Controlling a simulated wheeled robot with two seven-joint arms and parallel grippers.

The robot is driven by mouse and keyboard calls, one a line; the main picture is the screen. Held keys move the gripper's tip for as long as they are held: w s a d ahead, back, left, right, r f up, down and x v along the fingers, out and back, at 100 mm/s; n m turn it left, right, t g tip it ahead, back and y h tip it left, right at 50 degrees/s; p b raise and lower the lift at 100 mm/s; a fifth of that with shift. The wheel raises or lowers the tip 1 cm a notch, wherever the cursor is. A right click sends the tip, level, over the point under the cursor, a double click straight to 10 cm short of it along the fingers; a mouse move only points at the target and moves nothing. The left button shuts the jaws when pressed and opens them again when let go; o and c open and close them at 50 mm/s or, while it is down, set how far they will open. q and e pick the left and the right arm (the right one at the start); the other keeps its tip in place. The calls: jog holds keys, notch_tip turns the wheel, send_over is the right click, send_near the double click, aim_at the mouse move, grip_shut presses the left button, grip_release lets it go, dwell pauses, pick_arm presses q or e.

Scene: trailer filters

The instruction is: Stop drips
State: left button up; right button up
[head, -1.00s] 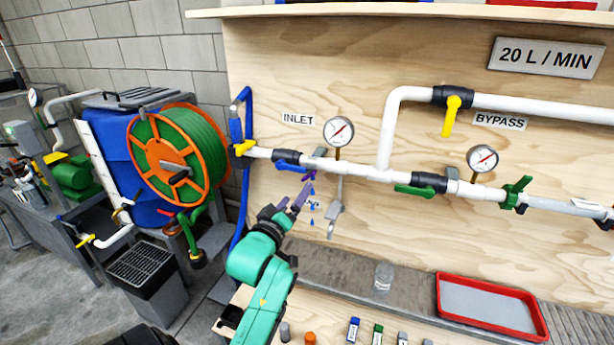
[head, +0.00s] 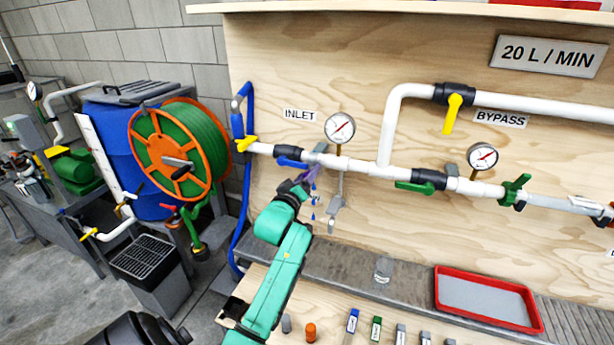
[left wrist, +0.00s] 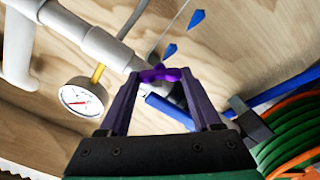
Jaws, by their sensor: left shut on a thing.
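The white pipe run (head: 262,149) crosses the plywood board below the INLET label (head: 300,115). Blue drops (head: 313,216) hang in the air just below the inlet section, and they also show in the left wrist view (left wrist: 170,50). My left gripper (head: 310,174) is at the underside of this section, beside the blue valve lever (head: 291,162). In the left wrist view my left gripper (left wrist: 160,78) is shut on a small purple piece (left wrist: 160,73) between its fingertips. What the purple piece joins to is unclear. My right gripper is not in view.
A pressure gauge (head: 340,127) sits just right of the gripper, with a thin grey fitting (head: 336,207) hanging below. A clear jar (head: 383,269) and a red tray (head: 489,300) stand on the grey ledge. Several small parts lie along the front. A hose reel (head: 179,153) stands left.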

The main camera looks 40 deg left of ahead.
pick_arm(q)
jog(key=shift+m, duration=0.3)
jog(key=shift+f+m+p, duration=0.1)
jog(key=shift+m+p, duration=0.7)
jog(key=shift+m, duration=2.6)
jog(key=o, duration=1.4)
jog(key=shift+d, duration=0.1)
